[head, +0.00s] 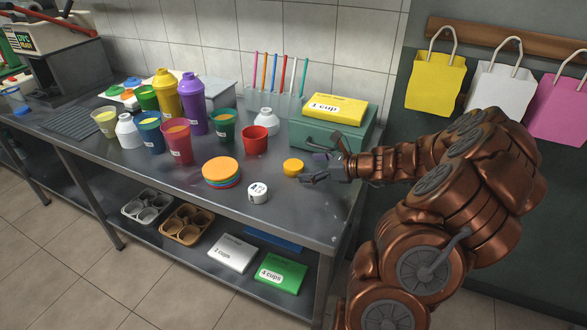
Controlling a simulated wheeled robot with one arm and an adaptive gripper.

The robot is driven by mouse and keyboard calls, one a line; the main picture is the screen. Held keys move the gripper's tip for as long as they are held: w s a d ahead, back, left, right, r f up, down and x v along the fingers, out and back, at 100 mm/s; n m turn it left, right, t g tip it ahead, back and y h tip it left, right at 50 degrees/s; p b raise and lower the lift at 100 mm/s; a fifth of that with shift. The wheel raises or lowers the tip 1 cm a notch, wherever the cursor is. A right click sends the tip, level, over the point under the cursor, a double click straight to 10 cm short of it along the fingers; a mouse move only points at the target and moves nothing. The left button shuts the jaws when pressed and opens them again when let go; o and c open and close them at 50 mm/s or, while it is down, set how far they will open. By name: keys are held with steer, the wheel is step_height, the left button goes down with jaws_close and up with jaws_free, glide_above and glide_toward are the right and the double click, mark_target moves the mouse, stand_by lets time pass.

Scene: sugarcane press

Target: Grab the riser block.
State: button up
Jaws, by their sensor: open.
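No thing in the head view is clearly marked as the riser block, and I cannot tell which one it is. A small yellow-orange round piece (293,167) sits on the steel counter (325,212) near its right end. My gripper (318,170) is open and empty, just right of this piece, with its fingers pointing left. A gap seems to separate them, but the exact distance is hard to tell. A white round piece with dark markings (257,193) sits at the counter's front edge.
A teal box (335,138) with a yellow "1 cup" box (335,108) on top stands close behind my gripper. A red cup (255,139), a stack of coloured discs (221,172) and several tumblers stand to the left. Paper bags (435,82) hang at right.

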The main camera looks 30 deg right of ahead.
mark_target(299, 166)
steer(key=shift+x, duration=2.45)
steer(key=shift+w+d, duration=0.1)
steer(key=shift+d, duration=0.05)
steer(key=shift+c, duration=0.2)
steer(key=c, duration=1.2)
